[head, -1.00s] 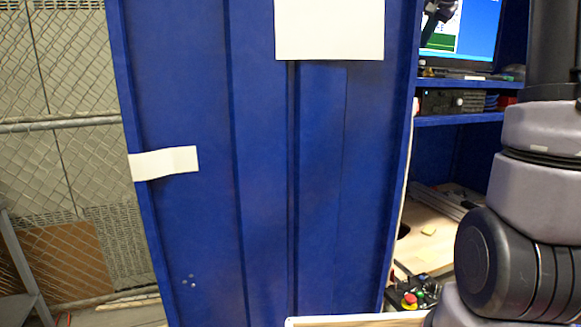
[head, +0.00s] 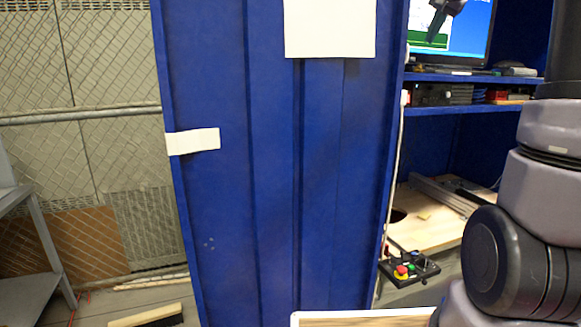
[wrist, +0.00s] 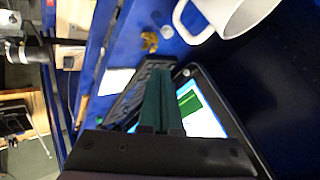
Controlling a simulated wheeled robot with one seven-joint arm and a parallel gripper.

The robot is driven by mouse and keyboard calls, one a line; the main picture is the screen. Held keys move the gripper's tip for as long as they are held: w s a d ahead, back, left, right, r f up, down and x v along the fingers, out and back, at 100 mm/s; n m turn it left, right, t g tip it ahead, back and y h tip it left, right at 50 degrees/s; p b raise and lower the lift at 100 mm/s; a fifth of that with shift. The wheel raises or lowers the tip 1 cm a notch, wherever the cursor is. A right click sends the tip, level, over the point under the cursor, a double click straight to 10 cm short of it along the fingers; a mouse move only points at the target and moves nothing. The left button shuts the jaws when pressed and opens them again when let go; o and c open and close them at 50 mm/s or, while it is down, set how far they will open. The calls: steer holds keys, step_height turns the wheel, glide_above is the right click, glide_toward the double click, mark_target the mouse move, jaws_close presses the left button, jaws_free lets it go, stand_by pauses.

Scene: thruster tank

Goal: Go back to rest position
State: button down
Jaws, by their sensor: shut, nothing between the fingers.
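My gripper (wrist: 161,75) shows in the wrist view with its two dark green fingers together and nothing between them. It points over a blue surface, in front of a lit screen (wrist: 200,112). In the head view my arm stands at the right edge. A dark shape overlaps the monitor at the top right there; I cannot tell for sure whether it is my gripper.
A tall blue panel (head: 275,180) with white sheets fills the middle of the head view. A blue shelf with a monitor (head: 462,40) and a control box with a red button (head: 402,271) is right. A grey rack (head: 45,245) and wire fence stand left. A white mug (wrist: 237,14) is near my gripper.

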steer(key=s+a+f+n, duration=0.1)
steer(key=s+a+f, duration=0.4)
steer(key=s, duration=0.6)
steer(key=s+a+f+n+g+y, duration=0.1)
steer(key=s+a+f, duration=0.4)
steer(key=s, duration=0.6)
steer(key=s+a+f+n+y, duration=0.1)
steer(key=s+a+f+n, duration=0.2)
steer(key=s+a+f, duration=0.3)
steer(key=s+f, duration=0.1)
steer(key=s, duration=0.4)
steer(key=shift+f+g, duration=0.3)
steer(key=shift+g, duration=0.1)
steer(key=shift+s, duration=0.1)
